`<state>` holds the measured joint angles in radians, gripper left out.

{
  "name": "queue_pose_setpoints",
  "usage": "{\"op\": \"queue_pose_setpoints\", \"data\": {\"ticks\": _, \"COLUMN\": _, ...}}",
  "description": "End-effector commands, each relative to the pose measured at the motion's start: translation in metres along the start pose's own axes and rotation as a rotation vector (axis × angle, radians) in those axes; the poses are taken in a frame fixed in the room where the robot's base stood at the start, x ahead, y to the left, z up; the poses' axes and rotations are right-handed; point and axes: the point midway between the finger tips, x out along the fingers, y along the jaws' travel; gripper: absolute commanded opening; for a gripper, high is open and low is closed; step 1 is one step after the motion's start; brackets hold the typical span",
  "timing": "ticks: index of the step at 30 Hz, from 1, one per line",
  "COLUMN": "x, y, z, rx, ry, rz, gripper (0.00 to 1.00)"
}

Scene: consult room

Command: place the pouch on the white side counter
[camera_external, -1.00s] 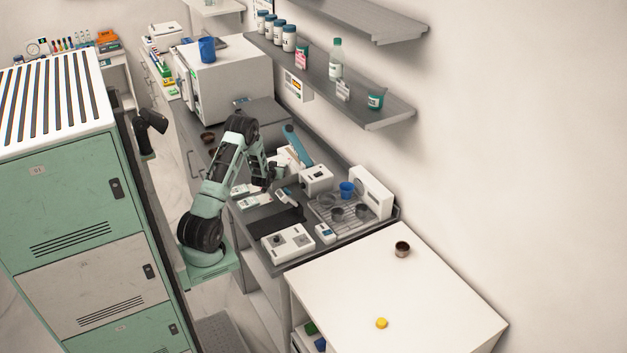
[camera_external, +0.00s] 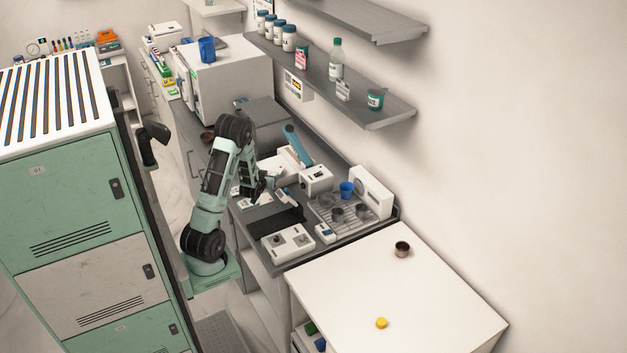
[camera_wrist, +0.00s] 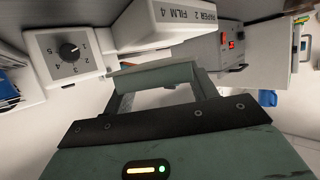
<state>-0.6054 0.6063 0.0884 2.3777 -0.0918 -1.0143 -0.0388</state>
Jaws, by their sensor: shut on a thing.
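My gripper (camera_external: 264,188) is over the grey counter, left of the small white devices. In the wrist view my gripper (camera_wrist: 155,80) is shut on a pale, flat thing, which I take to be the pouch (camera_wrist: 165,97). Its outline is mostly hidden by the fingers, and in the external view it is too small to make out. The white side counter (camera_external: 350,285) stands at the front right, well away from my gripper. Its top is mostly bare.
A small brown cup (camera_external: 402,248) and a yellow object (camera_external: 382,323) sit on the white counter. Shelves (camera_external: 330,80) overhang the back.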

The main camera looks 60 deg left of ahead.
Motion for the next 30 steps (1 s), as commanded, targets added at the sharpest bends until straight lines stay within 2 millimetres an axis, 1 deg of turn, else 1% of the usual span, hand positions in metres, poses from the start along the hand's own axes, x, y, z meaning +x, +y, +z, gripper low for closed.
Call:
{"op": "queue_pose_setpoints", "data": {"ticks": 1, "x": -0.01, "y": 0.0, "z": 0.007, "rx": 0.0, "ry": -0.001, "rz": 0.001, "gripper": 0.32}}
{"op": "queue_pose_setpoints", "data": {"ticks": 4, "x": -0.028, "y": 0.001, "z": 0.014, "rx": 0.0, "ry": -0.001, "rz": 0.002, "gripper": 0.32}}
{"op": "queue_pose_setpoints", "data": {"ticks": 5, "x": -0.033, "y": 0.001, "z": 0.016, "rx": 0.0, "ry": 0.0, "rz": 0.001, "gripper": 0.32}}
{"op": "queue_pose_setpoints", "data": {"ticks": 6, "x": -0.037, "y": 0.0, "z": 0.012, "rx": 0.001, "ry": -0.003, "rz": 0.001, "gripper": 0.32}}
{"op": "queue_pose_setpoints", "data": {"ticks": 15, "x": -0.055, "y": 0.0, "z": 0.02, "rx": 0.001, "ry": -0.003, "rz": 0.001, "gripper": 0.32}}
{"op": "queue_pose_setpoints", "data": {"ticks": 22, "x": -0.059, "y": 0.0, "z": 0.023, "rx": 0.0, "ry": 0.0, "rz": 0.001, "gripper": 0.32}}
{"op": "queue_pose_setpoints", "data": {"ticks": 26, "x": -0.063, "y": -0.002, "z": 0.013, "rx": -0.002, "ry": 0.002, "rz": -0.005, "gripper": 0.32}}
{"op": "queue_pose_setpoints", "data": {"ticks": 29, "x": -0.067, "y": -0.007, "z": -0.003, "rx": -0.005, "ry": 0.003, "rz": -0.016, "gripper": 0.32}}
{"op": "queue_pose_setpoints", "data": {"ticks": 30, "x": -0.069, "y": -0.009, "z": -0.011, "rx": -0.008, "ry": 0.004, "rz": -0.021, "gripper": 0.32}}
